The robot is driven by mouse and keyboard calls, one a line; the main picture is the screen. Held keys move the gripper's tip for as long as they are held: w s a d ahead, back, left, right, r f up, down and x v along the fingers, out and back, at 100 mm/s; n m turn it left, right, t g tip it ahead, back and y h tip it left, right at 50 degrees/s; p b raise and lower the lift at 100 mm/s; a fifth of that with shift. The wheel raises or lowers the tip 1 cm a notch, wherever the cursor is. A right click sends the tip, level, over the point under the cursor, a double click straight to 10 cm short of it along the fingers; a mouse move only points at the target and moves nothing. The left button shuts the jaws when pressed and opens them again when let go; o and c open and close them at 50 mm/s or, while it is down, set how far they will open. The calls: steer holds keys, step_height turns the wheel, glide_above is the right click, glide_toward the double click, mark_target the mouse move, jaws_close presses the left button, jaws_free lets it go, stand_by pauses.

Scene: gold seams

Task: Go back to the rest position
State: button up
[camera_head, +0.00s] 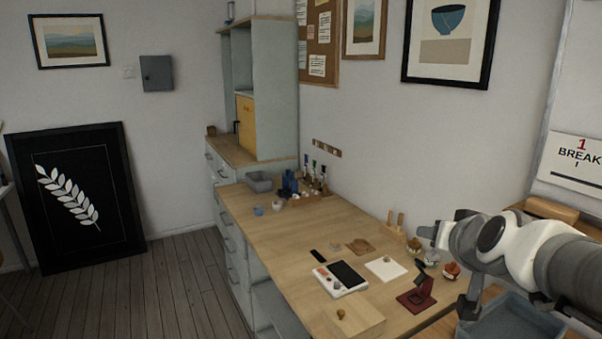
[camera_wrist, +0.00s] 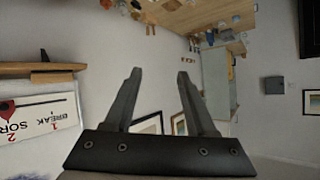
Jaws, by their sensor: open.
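My gripper (camera_wrist: 159,74) is open in the wrist view, with its two dark fingers apart and nothing between them. Behind the fingers are the wall and framed pictures, and the wrist view looks turned over. In the head view my white and grey arm reaches in from the right edge, above the right end of the wooden workbench (camera_head: 300,235). The gripper end points left there and touches nothing that I can make out.
On the bench are a white device with a dark screen (camera_head: 341,279), a white square tile (camera_head: 386,268), a dark red stand (camera_head: 417,293) and a wooden block (camera_head: 355,318). A grey bin (camera_head: 512,318) is below my arm.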

steer(key=s+a+f+n+g+y+p, duration=0.1)
steer(key=s+a+f+n+g, duration=0.1)
steer(key=s+a, duration=0.3)
steer(key=s+a+f+n+g+y, duration=0.1)
steer(key=s+a+f+n+g, duration=0.1)
steer(key=s, duration=1)
steer(key=a+f+g, duration=0.1)
steer(key=a+g, duration=0.1)
steer(key=a, duration=0.1)
steer(key=shift+s+a+p, duration=0.15)
steer(key=shift+s+p, duration=0.15)
steer(key=shift+p, duration=0.1)
steer(key=shift+c, duration=0.4)
